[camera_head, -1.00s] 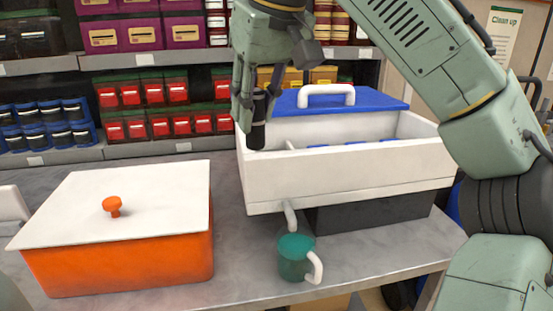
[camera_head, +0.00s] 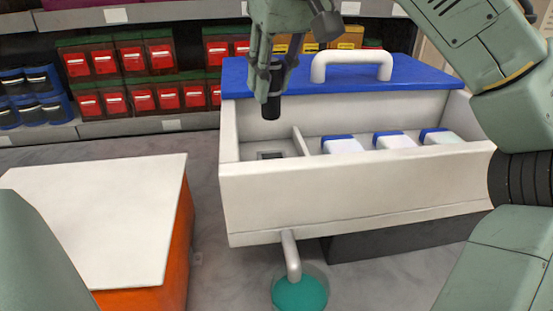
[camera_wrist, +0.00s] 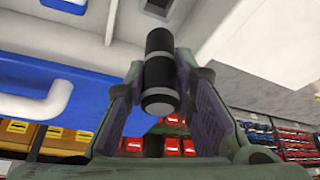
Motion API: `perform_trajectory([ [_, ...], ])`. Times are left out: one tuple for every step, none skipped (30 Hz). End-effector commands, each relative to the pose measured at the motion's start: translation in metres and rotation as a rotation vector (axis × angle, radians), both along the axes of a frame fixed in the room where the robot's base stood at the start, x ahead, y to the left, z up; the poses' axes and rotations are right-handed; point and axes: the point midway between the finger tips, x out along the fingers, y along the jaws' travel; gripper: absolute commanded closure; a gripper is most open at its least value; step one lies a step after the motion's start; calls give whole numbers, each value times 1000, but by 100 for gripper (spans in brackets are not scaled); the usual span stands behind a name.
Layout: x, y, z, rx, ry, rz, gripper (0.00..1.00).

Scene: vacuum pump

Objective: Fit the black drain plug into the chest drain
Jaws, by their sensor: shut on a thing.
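My gripper (camera_head: 272,104) is shut on the black drain plug (camera_wrist: 161,52), a dark cylinder with grey bands. The plug also shows in the head view (camera_head: 277,75), roughly upright and above the chest's left compartment. The white chest (camera_head: 350,188) stands open, with its blue lid (camera_head: 425,77) behind it. A dark square drain opening (camera_head: 270,155) shows in the floor of the small left compartment. The plug is apart from it.
A divider (camera_head: 301,141) separates the drain compartment from several blue-topped white packs (camera_head: 394,140). A bent spout (camera_head: 291,254) hangs over a teal mug (camera_head: 300,290) at the front. An orange box (camera_head: 176,250) with a white lid (camera_head: 90,205) stands left. Stocked shelves line the back.

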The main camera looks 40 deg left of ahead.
Motion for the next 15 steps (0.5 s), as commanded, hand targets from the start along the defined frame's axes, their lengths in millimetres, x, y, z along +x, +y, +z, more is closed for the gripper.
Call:
perform_trajectory([
  [0,0,-5,-1,-1,0,100],
  [0,-1,-8,-2,-1,-1,100],
  [1,-1,-15,-3,-1,-1,100],
  [1,-1,-20,-2,-1,-1,100],
  [0,-1,-26,-3,0,1,100],
  [1,-1,-33,-3,0,-1,100],
  [1,-1,-39,-3,0,-2,100],
  [1,-1,-44,-3,0,-2,100],
  [0,-1,-49,-2,1,-1,100],
  [0,-1,-52,-2,0,0,100],
  [0,-1,-55,-2,0,-1,100],
  [1,-1,-57,-1,0,-1,100],
  [0,0,-60,-1,-1,-2,100],
  [0,-1,-63,-2,-1,-1,100],
  [0,-1,-69,-2,-1,-1,100],
])
